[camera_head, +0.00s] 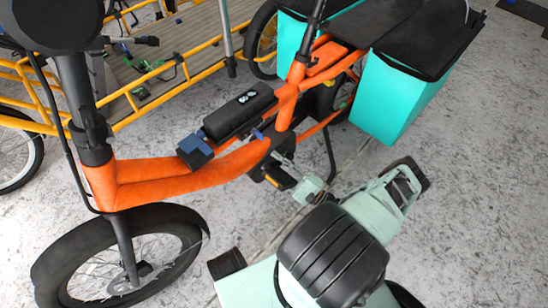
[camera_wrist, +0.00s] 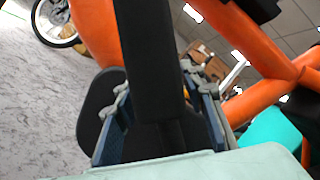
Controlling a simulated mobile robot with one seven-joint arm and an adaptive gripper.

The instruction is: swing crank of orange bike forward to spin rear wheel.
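The orange bike (camera_head: 165,178) stands across the head view, its front wheel at lower left. A black pedal with an orange reflector (camera_head: 279,177) shows below the frame's middle; the crank arm is hard to make out there. My gripper (camera_head: 296,183) is beside this pedal area. In the wrist view, my gripper's blue-padded fingers (camera_wrist: 165,128) stand apart on either side of a black bar (camera_wrist: 150,60), which looks like part of the crank or pedal. Whether both pads press on it is unclear. The rear wheel (camera_head: 343,97) is mostly hidden behind a teal bag.
Teal bags with black tops (camera_head: 398,95) hang at the bike's rear. A black battery pack (camera_head: 239,114) sits on the frame. A yellow-framed cargo bike (camera_head: 160,78) stands behind at left. The grey floor (camera_head: 480,200) is open at right.

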